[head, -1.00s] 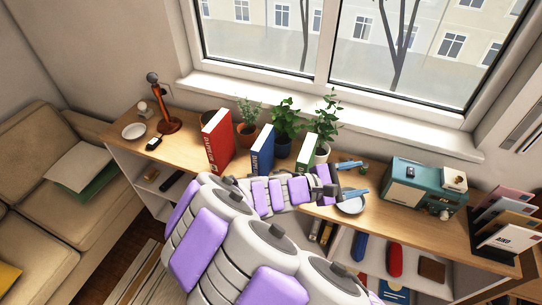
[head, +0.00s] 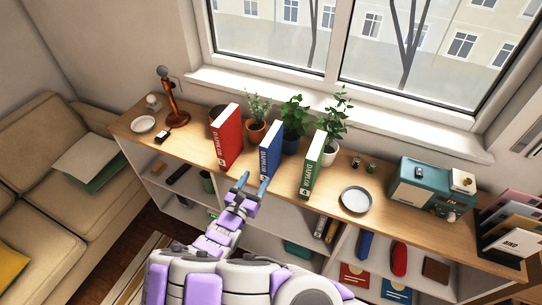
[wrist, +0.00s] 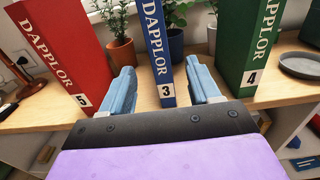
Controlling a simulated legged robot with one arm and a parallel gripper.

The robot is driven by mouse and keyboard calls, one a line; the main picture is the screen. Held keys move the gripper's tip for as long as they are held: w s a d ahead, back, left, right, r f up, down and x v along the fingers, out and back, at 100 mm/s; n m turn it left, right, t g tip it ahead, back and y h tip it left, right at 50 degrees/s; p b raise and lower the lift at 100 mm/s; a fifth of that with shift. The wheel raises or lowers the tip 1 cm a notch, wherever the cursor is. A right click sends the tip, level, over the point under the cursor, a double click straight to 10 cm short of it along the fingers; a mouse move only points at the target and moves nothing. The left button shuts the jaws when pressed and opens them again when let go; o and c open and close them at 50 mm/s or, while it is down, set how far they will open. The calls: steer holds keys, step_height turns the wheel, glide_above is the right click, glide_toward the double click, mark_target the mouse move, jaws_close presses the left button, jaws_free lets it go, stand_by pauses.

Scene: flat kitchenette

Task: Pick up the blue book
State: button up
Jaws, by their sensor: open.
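The blue book (head: 270,149) stands upright on the wooden shelf top, between a red book (head: 228,137) and a green book (head: 313,165). In the wrist view the blue book (wrist: 158,50) shows its spine with "DAPPLOR" and the number 3. My gripper (head: 254,184) is open in front of the blue book's lower spine. In the wrist view its two light-blue fingers (wrist: 163,88) sit on either side of the spine's lower end, with gaps visible on both sides. I cannot tell how far the fingertips reach along the book.
The red book (wrist: 62,55) and green book (wrist: 250,45) stand close on either side. Potted plants (head: 294,120) stand behind the books. A grey dish (head: 356,199) lies right of the green book, and a teal toaster-like appliance (head: 420,184) stands farther right.

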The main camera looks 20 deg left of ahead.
mark_target(265, 165)
steer(key=w, duration=0.2)
steer(key=w+b, duration=0.1)
steer(key=w, duration=0.3)
steer(key=shift+w+d, duration=0.25)
steer(key=shift+d, duration=0.05)
steer(key=shift+w+d, duration=0.15)
steer(key=shift+w, duration=0.45)
steer(key=w+b, duration=0.1)
steer(key=w, duration=0.1)
steer(key=w+b, duration=0.1)
steer(key=w, duration=0.1)
steer(key=shift+w+a+f, duration=0.15)
steer(key=shift+w+a, duration=0.05)
steer(key=shift+w, duration=0.45)
jaws_close()
